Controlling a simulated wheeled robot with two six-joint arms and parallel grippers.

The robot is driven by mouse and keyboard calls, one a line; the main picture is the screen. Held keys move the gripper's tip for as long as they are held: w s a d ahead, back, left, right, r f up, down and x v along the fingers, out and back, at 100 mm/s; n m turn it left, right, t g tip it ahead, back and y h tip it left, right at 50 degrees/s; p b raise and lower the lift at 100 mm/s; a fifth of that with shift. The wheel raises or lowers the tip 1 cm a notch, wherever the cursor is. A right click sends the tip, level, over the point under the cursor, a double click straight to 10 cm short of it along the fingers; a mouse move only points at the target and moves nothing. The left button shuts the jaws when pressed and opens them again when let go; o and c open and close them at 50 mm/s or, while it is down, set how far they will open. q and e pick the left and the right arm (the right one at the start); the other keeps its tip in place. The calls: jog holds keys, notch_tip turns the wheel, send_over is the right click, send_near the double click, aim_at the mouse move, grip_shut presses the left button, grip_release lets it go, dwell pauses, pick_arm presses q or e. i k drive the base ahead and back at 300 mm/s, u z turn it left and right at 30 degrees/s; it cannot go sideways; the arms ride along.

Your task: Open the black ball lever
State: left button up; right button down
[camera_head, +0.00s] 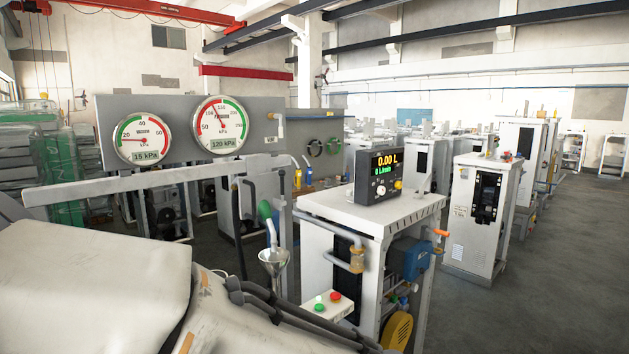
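No lever with a clear black ball can be told for certain. Two dark upright rods, a left rod (236,215) and a right rod (251,205), stand behind the front bar, left of the dispenser frame (375,212). A small dark knob-like end (281,174) shows on a thin post just right of them; it is too small to tell if it is a ball. A green-handled nozzle (267,218) stands in a metal funnel (273,262) in front. Large pale parts, which seem to be mine, fill the lower left. Neither gripper is in view.
A black meter (379,175) reading 0.00 L sits on the dispenser top. An orange handle (440,233) sticks out at its right side. A button box (327,306) has green and red buttons. Two gauges (152,140) (220,124) hang behind. Floor (540,290) is clear at right.

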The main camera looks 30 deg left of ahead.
aim_at(282, 172)
jog(key=u, duration=0.4)
jog(key=i, duration=0.9)
jog(key=u, duration=0.8)
